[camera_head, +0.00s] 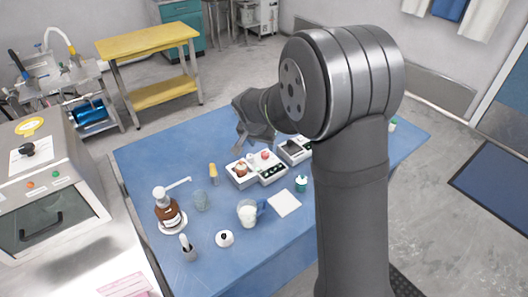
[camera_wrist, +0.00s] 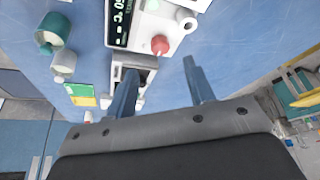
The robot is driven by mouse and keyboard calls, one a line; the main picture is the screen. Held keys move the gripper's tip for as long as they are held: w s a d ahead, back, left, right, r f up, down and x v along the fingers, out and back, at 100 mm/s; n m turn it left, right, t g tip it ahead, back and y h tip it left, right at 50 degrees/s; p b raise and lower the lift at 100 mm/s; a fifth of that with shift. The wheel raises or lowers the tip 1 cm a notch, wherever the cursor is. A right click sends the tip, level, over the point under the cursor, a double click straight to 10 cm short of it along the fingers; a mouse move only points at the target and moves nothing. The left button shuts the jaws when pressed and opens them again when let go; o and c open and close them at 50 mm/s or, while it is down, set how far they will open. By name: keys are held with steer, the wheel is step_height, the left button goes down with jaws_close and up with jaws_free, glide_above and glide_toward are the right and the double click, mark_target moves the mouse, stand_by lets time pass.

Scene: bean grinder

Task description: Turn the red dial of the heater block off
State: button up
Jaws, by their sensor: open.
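The red dial (camera_wrist: 160,45) sits on a white block (camera_wrist: 145,38) in the wrist view, just beyond my fingertips and roughly between their lines. The block carries a dark display with lit digits (camera_wrist: 122,20). In the head view, a small red spot (camera_head: 264,155) that looks like the dial shows on the white blocks (camera_head: 270,176) on the blue table. My gripper (camera_wrist: 159,68) is open and empty, apart from the dial. In the head view my gripper (camera_head: 243,143) hangs above and left of the blocks. The dial's setting cannot be read.
Another white unit (camera_head: 295,150) stands right of the blocks. The table's (camera_head: 160,150) back left is clear.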

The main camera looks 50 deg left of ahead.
mark_target(265, 154)
steer(key=x, duration=0.6)
steer(key=shift+w+a+f, duration=0.15)
steer(key=shift+w+f, duration=0.05)
steer(key=shift+f, duration=0.15)
steer(key=c, duration=1)
